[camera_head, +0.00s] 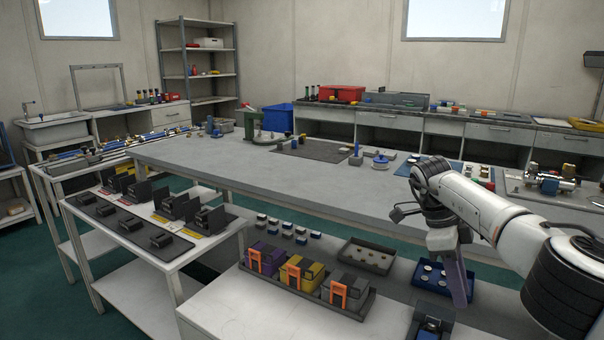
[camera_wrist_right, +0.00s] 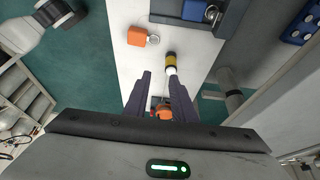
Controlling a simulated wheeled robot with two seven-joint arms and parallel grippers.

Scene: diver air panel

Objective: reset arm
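My right arm comes in from the right in the head view. Its gripper (camera_head: 458,285) points down over the right part of the near white bench, beside a dark tray with a small device in it. In the right wrist view the two dark fingers (camera_wrist_right: 160,76) are spread apart with a gap between them. A small orange-red item (camera_wrist_right: 163,112) shows between the fingers lower in the picture; I see nothing clamped. My left gripper is in neither view.
A tray holds purple (camera_head: 262,258), yellow (camera_head: 301,277) and grey (camera_head: 345,290) boxes with orange parts. A blue tray (camera_head: 431,284) lies near my right gripper. An orange block (camera_wrist_right: 138,36) and a yellow-banded cylinder (camera_wrist_right: 170,60) lie on the white surface ahead of the fingers.

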